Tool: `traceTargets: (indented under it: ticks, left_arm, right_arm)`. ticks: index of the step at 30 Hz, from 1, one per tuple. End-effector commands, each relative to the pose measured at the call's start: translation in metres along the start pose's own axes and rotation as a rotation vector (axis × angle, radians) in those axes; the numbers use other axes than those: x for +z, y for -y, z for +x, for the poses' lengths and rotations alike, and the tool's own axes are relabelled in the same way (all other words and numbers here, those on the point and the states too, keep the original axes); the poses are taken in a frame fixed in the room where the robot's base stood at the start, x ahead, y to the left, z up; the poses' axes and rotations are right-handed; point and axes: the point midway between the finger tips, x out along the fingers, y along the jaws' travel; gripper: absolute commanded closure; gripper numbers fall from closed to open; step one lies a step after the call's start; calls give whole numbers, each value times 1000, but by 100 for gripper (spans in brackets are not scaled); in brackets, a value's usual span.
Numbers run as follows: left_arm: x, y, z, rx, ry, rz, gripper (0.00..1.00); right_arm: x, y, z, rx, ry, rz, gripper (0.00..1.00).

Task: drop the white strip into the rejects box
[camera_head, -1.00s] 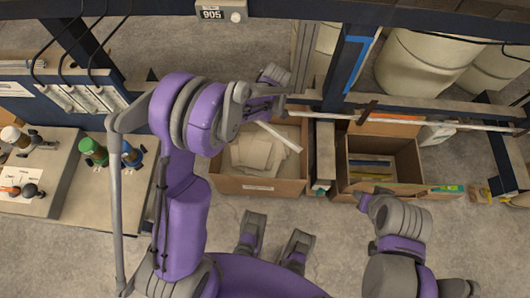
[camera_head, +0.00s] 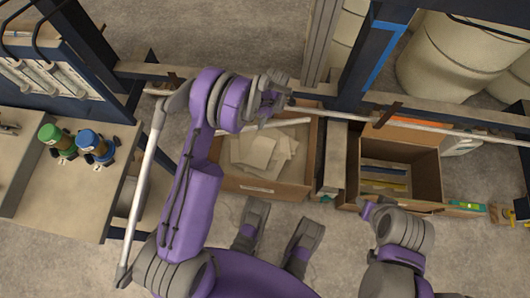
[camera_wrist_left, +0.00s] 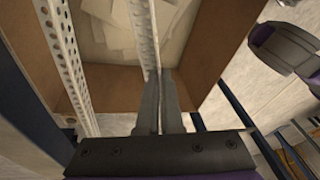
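A cardboard box (camera_head: 265,190) holding pale sheets stands at centre in the head view. A second cardboard box (camera_head: 425,172) with blue and yellow strips inside stands to its right. The label on the first box is too small to read, so I cannot tell which is the rejects box. My left gripper (camera_head: 272,104) is above the first box's far side. In the left wrist view, its fingers (camera_wrist_left: 163,85) are shut on the white perforated strip (camera_wrist_left: 143,35), which also shows over the sheets (camera_head: 285,124). My right gripper (camera_head: 368,208) is near the second box's front edge; its fingers are unclear.
A pale rail (camera_head: 470,133) runs behind and across the boxes. A bench (camera_head: 85,195) with green and blue-topped devices is at the left. Large pale drums (camera_head: 450,65) stand behind. Another perforated strip (camera_wrist_left: 65,50) shows in the left wrist view.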

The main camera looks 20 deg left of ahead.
Motion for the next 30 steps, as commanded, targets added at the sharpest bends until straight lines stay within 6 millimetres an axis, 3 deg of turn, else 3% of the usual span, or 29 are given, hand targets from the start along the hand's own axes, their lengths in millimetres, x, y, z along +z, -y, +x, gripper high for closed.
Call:
traceTargets:
  ticks: [5,14,15,20,30]
  left_arm:
    - [5,-3,17,0,0,1,100]
    - [5,-3,19,1,0,1,100]
    - [5,-3,19,1,0,1,90]
    - [5,-3,19,1,0,1,62]
    - [5,-3,15,1,0,1,62]
  right_arm:
    - [3,0,9,0,3,0,55]
    - [3,0,9,0,3,0,55]
    - [3,0,9,0,3,0,55]
    - [3,0,9,0,3,0,55]
    - [2,0,8,0,3,0,55]
